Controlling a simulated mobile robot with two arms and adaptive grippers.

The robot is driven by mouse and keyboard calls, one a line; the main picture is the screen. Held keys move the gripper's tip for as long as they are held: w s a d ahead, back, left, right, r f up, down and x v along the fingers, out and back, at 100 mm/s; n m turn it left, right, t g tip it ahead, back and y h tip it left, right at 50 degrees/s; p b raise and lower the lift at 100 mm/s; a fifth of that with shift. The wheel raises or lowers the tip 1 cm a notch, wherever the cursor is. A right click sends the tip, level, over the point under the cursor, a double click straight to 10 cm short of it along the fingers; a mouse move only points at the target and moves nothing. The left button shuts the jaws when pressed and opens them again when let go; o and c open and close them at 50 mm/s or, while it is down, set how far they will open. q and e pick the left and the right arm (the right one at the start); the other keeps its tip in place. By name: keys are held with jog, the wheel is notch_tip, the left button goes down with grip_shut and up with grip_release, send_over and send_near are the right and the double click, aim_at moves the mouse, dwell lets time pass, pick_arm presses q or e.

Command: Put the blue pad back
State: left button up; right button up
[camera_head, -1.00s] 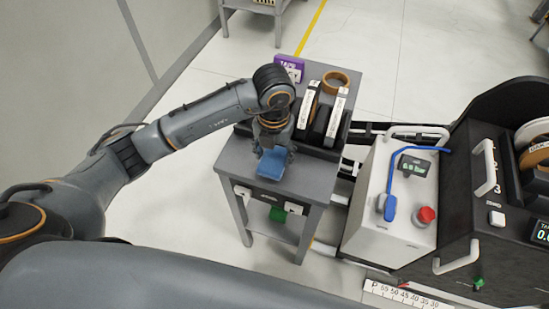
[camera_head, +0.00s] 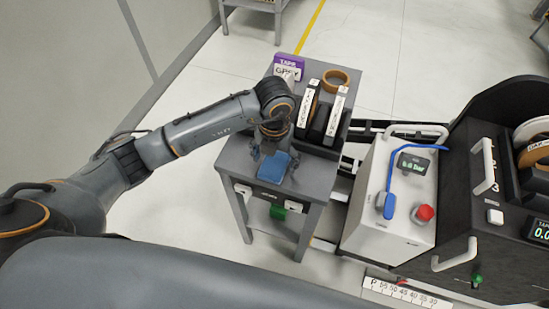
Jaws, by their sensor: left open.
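The blue pad (camera_head: 274,167) lies on the near part of the grey side table's top (camera_head: 236,160). My left gripper (camera_head: 275,160) is over the pad, with its fingers spread to either side of it. The gripper is open, and the pad sits between and below the fingers. Whether a finger touches the pad is hard to tell. My right gripper is not in the view.
Upright dark holders with white labels (camera_head: 335,115), a brown tape roll (camera_head: 336,80) and a purple tape box (camera_head: 288,66) stand behind. A white unit (camera_head: 385,230) and a black machine (camera_head: 480,205) stand to the right.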

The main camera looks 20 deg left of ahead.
aim_at(275, 163)
pick_arm(q)
jog(key=shift+r, duration=0.5)
notch_tip(275, 163, up, 11)
jog(key=b, duration=0.1)
jog(key=shift+r, duration=0.15)
